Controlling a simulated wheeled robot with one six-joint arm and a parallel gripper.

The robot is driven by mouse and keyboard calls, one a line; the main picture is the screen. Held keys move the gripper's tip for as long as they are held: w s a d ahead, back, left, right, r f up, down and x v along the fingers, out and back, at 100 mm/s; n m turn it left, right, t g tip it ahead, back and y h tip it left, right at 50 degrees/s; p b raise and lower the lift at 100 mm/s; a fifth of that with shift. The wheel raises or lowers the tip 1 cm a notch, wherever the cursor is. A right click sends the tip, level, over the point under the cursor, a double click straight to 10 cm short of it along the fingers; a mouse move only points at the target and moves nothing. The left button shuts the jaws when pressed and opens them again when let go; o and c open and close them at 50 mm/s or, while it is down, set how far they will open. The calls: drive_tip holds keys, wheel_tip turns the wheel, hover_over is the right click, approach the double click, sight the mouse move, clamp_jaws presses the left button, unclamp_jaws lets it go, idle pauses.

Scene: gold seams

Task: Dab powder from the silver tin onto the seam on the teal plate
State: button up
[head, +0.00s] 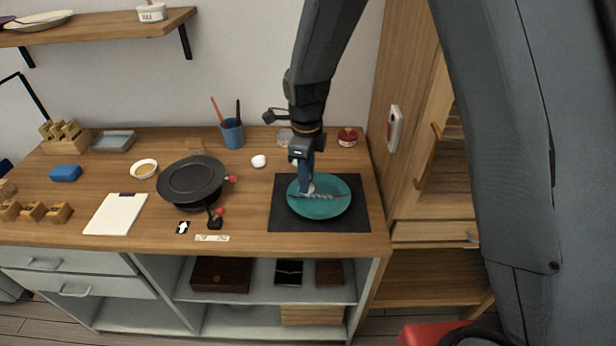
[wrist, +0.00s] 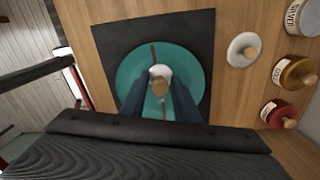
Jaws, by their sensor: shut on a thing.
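The teal plate (head: 335,207) lies on a dark mat, and it also shows in the wrist view (wrist: 128,72). A thin reddish seam (wrist: 153,52) crosses it, with greyish specks along it in the head view. My gripper (head: 306,188) is over the plate, shut on a dabber with a wooden handle (wrist: 160,88) and a white pad (wrist: 160,71). The pad is at the seam; I cannot tell whether it touches. The silver tin (wrist: 302,17), labelled SILVER, stands behind the mat and shows partly beside my arm in the head view (head: 285,136).
A white knobbed disc (wrist: 243,50) lies between mat and tins. Two knobbed tins, amber-red (wrist: 294,72) and red (wrist: 280,113), stand beside the silver one.

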drive_tip(key=shift+f, duration=0.85)
drive_tip(key=shift+s, duration=0.1)
